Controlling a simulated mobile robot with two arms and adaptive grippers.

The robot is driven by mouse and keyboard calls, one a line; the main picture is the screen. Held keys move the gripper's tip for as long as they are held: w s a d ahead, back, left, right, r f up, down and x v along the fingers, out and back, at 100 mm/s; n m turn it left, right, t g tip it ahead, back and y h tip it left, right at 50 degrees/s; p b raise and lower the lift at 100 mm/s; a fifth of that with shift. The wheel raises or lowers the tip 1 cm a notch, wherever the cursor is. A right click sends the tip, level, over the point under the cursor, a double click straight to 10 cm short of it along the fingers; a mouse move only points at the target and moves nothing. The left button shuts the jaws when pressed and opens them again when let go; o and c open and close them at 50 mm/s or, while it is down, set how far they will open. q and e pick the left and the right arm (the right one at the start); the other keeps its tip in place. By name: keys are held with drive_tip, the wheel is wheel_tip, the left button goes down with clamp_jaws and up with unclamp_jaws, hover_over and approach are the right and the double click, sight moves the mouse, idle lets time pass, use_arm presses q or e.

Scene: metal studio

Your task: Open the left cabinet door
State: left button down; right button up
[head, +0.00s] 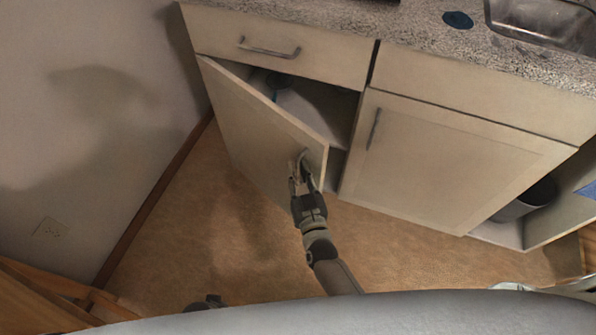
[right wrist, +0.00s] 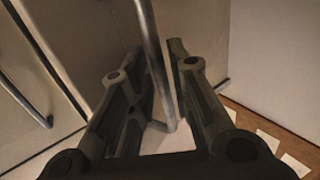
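The left cabinet door (head: 245,125) is a pale panel under the counter, hinged on its left side and standing partly open, with its right edge swung out toward me. My right gripper (head: 302,170) is at the door's free edge, with its fingers around the door's metal bar handle (right wrist: 153,65). In the right wrist view the bar runs between the two close-set dark fingers (right wrist: 160,60), which look shut on it. A small dark part at the bottom edge, perhaps my left gripper (head: 207,302), shows too little to tell its state.
The dark cabinet interior (head: 325,105) shows behind the door. The right cabinet door (head: 440,155) is shut, and a drawer (head: 285,45) above is closed. A wall (head: 80,120) stands at left. The brown floor (head: 200,235) below the door is clear.

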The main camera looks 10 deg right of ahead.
drive_tip(key=s+d, duration=0.1)
drive_tip(key=s, duration=1)
drive_tip(key=shift+s+d, duration=0.25)
drive_tip(key=shift+s, duration=0.1)
